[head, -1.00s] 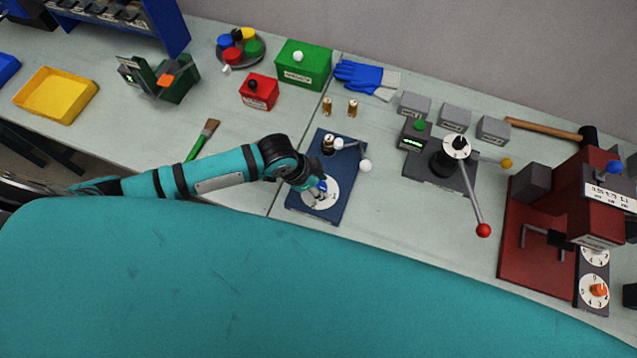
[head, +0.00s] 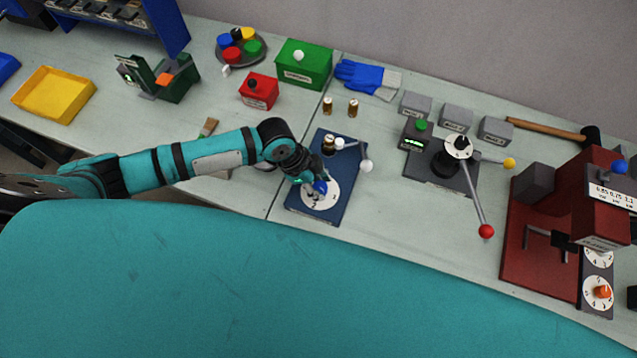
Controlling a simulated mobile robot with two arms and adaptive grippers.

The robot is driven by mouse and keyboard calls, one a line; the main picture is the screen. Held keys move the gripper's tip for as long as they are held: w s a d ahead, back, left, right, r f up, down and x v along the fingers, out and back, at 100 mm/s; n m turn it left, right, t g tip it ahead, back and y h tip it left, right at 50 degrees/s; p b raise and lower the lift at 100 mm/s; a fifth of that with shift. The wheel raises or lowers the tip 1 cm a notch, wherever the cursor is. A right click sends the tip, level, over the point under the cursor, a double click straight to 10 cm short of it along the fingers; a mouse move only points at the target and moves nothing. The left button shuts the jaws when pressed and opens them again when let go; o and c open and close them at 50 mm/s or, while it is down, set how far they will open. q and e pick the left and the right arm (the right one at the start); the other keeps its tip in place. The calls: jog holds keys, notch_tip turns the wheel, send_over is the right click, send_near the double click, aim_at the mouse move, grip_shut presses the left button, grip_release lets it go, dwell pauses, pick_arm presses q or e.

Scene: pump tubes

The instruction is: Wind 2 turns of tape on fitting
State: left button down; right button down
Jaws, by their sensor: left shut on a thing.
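A dark blue plate (head: 337,209) lies on the bench and bears a white numbered dial (head: 328,200) with a blue knob (head: 320,187). A brass fitting (head: 328,146) stands at the plate's far end, with a white part and a lever ending in a white ball (head: 366,166) beside it. My left gripper (head: 316,189) is over the dial and shut on the blue knob; its fingers hide part of the dial. Any tape on the fitting is too small to make out. My right gripper is out of view.
Two loose brass fittings (head: 353,107) stand behind the plate. A red box (head: 259,92) and a green box (head: 304,64) are behind left. A lever station (head: 440,170) with a red ball is to the right, beyond it a red press (head: 540,240). A brush (head: 209,127) lies partly under my left arm.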

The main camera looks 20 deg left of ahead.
pick_arm(q)
jog(key=m, duration=0.1)
jog(key=m+g+b, duration=0.1)
jog(key=shift+f+m+b, duration=0.2)
jog(key=shift+m+b, duration=0.1)
jog(key=shift+m, duration=0.3)
jog(key=shift+r, duration=0.15)
